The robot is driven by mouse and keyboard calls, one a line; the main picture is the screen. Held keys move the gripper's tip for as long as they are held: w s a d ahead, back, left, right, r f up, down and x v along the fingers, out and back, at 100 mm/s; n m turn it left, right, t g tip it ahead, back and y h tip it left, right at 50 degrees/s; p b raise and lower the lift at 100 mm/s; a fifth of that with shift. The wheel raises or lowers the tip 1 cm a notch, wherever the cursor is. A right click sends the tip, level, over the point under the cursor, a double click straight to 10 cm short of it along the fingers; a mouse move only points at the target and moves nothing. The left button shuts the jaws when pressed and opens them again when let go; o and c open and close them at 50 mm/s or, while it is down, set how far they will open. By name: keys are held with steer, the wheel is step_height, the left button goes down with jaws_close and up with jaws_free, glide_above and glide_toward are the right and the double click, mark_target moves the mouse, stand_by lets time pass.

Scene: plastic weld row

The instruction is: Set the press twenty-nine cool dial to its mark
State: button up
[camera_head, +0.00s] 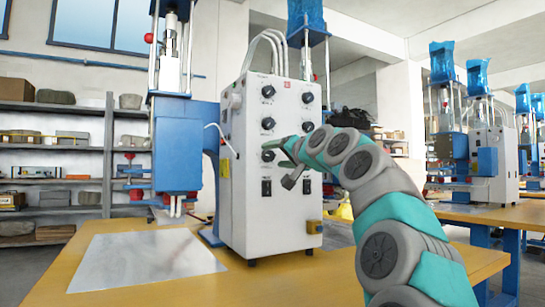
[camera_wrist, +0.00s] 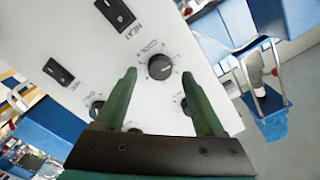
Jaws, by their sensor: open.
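The press's white control box (camera_head: 249,200) carries two columns of round black dials and two black rocker switches low down. The lower left dial (camera_head: 267,155) is beside my gripper (camera_head: 279,150) in the head view. In the wrist view, one black dial (camera_wrist: 160,67) with a pale pointer line and printed marks around it lies between and just beyond the tips of my open gripper (camera_wrist: 160,77). No contact is visible. My arm hides the lower right dial in the head view.
A switch (camera_wrist: 116,13) labelled HEAT and another switch (camera_wrist: 58,72) are near the dial. More dials (camera_wrist: 97,109) are partly behind my fingers. The box stands on a yellow table (camera_head: 105,287) beside the blue press (camera_head: 177,145), with a metal sheet (camera_head: 145,258) in front.

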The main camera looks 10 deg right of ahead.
mark_target(269, 156)
steer(key=shift+x, duration=1.1)
jaws_close()
